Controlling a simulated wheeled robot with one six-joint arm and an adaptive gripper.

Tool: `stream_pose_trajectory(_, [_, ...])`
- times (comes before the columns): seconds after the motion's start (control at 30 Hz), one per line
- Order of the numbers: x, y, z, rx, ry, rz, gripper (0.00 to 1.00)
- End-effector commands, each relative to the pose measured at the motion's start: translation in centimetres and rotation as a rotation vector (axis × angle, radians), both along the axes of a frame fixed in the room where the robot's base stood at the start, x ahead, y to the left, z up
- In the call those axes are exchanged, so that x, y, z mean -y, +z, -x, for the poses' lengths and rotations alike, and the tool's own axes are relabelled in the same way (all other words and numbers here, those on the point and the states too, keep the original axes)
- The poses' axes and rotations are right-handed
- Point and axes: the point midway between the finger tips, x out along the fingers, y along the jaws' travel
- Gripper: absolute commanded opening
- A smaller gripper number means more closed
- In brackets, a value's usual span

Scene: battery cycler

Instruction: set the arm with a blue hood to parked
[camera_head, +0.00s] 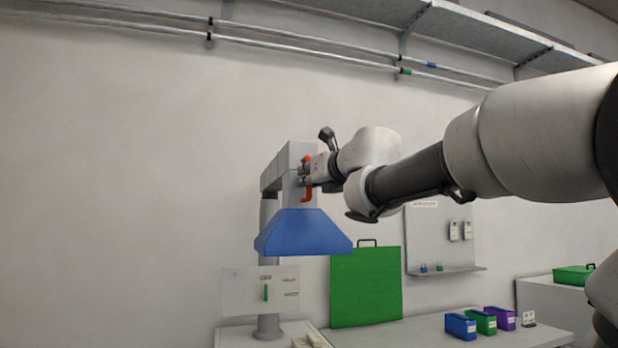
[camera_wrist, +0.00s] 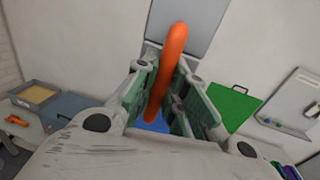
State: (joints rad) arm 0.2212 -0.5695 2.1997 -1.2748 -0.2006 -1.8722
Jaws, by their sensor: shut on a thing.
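The arm with a blue hood (camera_head: 303,233) stands on a grey post, its grey upper link (camera_head: 287,163) reaching toward the right and the hood hanging from its end. An orange handle (camera_head: 307,193) is on the side of the arm just above the hood. My gripper (camera_head: 313,173) is at this handle from the right. In the wrist view the orange handle (camera_wrist: 166,75) runs between the two fingers of my gripper (camera_wrist: 163,100), which are shut on it. A bit of the blue hood (camera_wrist: 152,124) shows below, between the fingers; the rest is hidden.
A clear plate with labels and a green marker (camera_head: 265,292) stands by the post. A green panel with a handle (camera_head: 365,288) is behind the hood. Blue, green and purple boxes (camera_head: 482,322) stand on the bench to the right. The wall at left is clear.

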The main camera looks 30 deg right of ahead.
Motion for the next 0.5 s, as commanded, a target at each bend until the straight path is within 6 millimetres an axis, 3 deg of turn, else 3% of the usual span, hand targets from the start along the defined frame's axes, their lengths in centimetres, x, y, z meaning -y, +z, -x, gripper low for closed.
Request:
stream_pose_trajectory(0.4, [0.01,-0.18,0.0,-0.003,-0.001,0.0,0.0])
stream_pose_trajectory(0.43, [0.01,-0.18,0.0,-0.003,-0.001,0.0,0.15])
stream_pose_trajectory(0.5, [0.0,-0.15,0.01,-0.003,-0.001,0.0,0.28])
